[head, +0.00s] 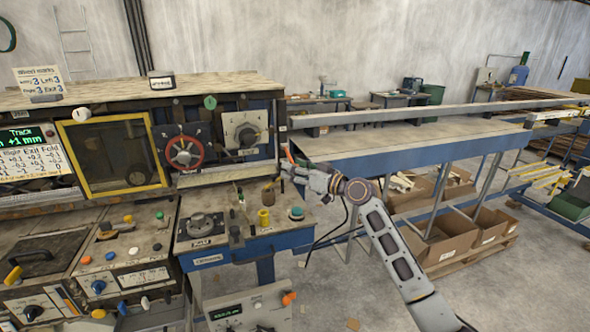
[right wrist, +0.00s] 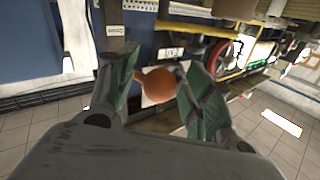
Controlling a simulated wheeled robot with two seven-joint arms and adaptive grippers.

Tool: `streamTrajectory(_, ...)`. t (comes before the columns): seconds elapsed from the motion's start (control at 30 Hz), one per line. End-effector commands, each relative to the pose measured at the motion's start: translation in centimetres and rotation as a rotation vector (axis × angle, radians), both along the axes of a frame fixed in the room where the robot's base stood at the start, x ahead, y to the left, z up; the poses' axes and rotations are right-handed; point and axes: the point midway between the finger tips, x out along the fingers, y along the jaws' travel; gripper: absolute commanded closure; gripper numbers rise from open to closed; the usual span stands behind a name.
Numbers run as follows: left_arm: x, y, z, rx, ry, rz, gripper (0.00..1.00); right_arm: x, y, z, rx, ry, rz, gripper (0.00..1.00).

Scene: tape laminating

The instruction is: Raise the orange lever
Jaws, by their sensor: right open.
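The orange lever (head: 290,155) shows as a small orange piece at the right end of the machine panel in the head view, partly hidden by my right gripper. In the right wrist view its round orange knob (right wrist: 157,85) lies between the two green-padded fingers. My right gripper (head: 288,170) is open, with a finger on either side of the knob. A gap shows on the left of the knob; whether the right finger touches it, I cannot tell. My left gripper is not in view.
The machine panel has a red handwheel (head: 184,152) and a yellow-framed window (head: 112,155). A blue workstation (head: 240,246) with small fittings stands below the gripper. A long blue-sided table (head: 410,142) stands at the right, with cardboard boxes (head: 444,235) beneath.

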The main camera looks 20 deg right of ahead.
Motion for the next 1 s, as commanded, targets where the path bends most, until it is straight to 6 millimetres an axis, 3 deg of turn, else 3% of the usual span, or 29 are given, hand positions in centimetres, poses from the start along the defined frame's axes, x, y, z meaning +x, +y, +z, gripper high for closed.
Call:
streamTrajectory(0.23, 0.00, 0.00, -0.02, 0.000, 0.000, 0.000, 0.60, 0.01, 0.00, -0.03, 0.000, 0.000, 0.000, 0.52)
streamTrajectory(0.6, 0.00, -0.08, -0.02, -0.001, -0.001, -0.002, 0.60, -0.04, 0.08, -0.03, 0.000, 0.001, 0.002, 0.99)
streamTrajectory(1.0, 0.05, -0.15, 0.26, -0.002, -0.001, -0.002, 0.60, 0.31, 0.18, 0.24, 0.000, 0.014, 0.004, 1.00)
